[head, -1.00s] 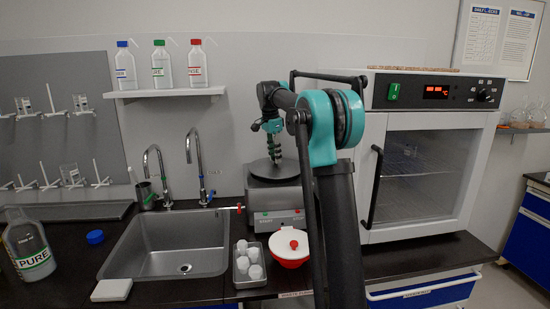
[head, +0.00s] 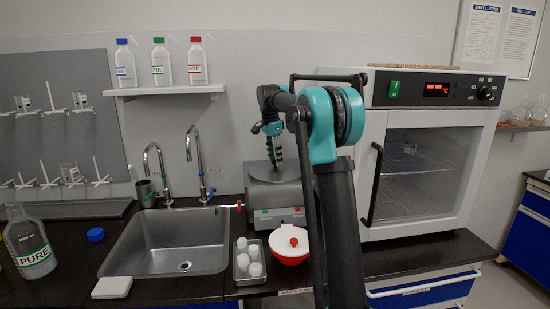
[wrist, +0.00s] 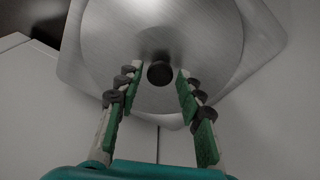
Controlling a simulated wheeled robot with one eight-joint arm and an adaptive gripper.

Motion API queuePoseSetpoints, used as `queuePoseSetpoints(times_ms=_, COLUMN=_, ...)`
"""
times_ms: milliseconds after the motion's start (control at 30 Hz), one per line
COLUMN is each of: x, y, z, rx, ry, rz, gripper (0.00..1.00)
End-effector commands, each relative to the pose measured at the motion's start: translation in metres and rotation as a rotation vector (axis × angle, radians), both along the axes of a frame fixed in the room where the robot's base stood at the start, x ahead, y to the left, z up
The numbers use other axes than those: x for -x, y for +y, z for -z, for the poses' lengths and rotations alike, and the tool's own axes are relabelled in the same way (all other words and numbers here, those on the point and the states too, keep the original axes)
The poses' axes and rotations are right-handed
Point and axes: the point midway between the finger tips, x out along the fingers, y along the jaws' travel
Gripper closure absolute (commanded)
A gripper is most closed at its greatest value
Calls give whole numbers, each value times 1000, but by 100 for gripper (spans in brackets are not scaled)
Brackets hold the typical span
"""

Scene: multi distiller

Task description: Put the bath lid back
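The bath (head: 278,198) is a grey box on the counter to the right of the sink, with buttons on its front. Its lid (wrist: 110,35) is a round brushed-metal disc with a dark central knob (wrist: 160,73); it appears to lie over the bath's square metal top (wrist: 262,45). My gripper (wrist: 157,84) is open, pointing down at the lid, with its green-padded fingers on either side of the knob and a visible gap to it. In the head view my gripper (head: 275,158) is just above the bath; any contact there is too small to tell.
A white oven (head: 425,150) stands close on the right. The sink (head: 165,245) with taps is on the left. A red bowl with a white lid (head: 289,243) and a tray of several white pieces (head: 250,282) sit in front. A bottle shelf (head: 167,91) hangs above.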

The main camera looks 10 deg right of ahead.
Motion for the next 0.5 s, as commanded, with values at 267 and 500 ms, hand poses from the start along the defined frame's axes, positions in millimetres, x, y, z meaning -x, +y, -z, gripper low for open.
queuePoseSetpoints(times_ms=267, x=0, y=0, z=0, rx=0, ry=0, rz=0, gripper=53)
queuePoseSetpoints(times_ms=500, x=0, y=0, z=-15, rx=0, ry=0, rz=0, gripper=53)
